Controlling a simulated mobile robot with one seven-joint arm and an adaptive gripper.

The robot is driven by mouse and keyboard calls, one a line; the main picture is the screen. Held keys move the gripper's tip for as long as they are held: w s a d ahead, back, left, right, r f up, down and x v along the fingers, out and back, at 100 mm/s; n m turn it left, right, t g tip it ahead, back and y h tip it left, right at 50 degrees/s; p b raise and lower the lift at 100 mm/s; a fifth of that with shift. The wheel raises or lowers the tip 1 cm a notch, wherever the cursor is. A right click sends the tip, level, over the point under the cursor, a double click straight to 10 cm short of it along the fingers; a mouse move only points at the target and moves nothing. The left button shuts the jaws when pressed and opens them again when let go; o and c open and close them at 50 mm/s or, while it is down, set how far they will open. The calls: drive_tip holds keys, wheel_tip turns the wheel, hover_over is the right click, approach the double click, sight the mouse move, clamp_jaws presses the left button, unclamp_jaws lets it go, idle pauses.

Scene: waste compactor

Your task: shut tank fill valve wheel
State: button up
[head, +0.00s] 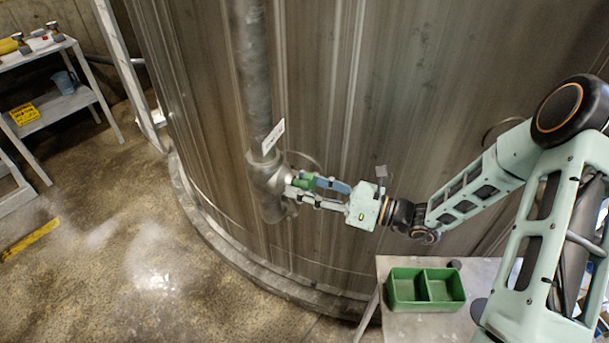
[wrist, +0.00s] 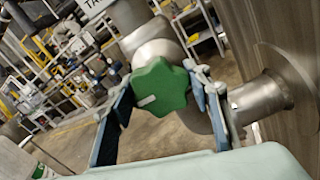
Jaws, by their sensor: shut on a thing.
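The green valve wheel (wrist: 159,88) is a lobed knob with a pale mark on its face, on a grey metal valve body (wrist: 157,48). In the head view the wheel (head: 304,182) is partly hidden by my fingers, and the valve body (head: 268,180) sits at the foot of a vertical pipe. My gripper (head: 308,189) reaches it from the right. In the wrist view my gripper (wrist: 163,100) has one finger on each side of the wheel and is shut on it. A white tag (head: 273,137) hangs on the pipe above.
The large metal tank (head: 330,80) stands close behind the valve. A green two-part tray (head: 405,287) lies on a small table (head: 430,325) below my arm. A shelf (head: 60,107) stands at the far left. The floor left of the tank is open.

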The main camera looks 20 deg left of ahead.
drive_tip(key=m+p, duration=0.1)
drive_tip(key=m, duration=0.1)
drive_tip(key=m+p, duration=0.2)
drive_tip(key=shift+r+m+p, duration=0.2)
drive_tip(key=shift+m+p, duration=0.1)
drive_tip(key=m+p, duration=0.3)
drive_tip(key=m, duration=0.1)
drive_tip(key=shift+m, duration=0.3)
drive_tip(key=m+p, duration=0.2)
drive_tip(key=m, duration=0.2)
drive_tip(key=shift+f, duration=0.1)
drive_tip(key=shift+f+m+p, duration=0.1)
drive_tip(key=shift+m+p, duration=0.55)
drive_tip(key=shift+m, duration=1.55)
drive_tip(key=o, duration=1.2)
drive_tip(key=shift+d, duration=0.1)
drive_tip(key=d, duration=0.4)
drive_tip(key=s+d, duration=0.1)
drive_tip(key=d, duration=0.6)
drive_tip(key=shift+s+d, duration=0.3)
drive_tip(key=shift+d, duration=0.05)
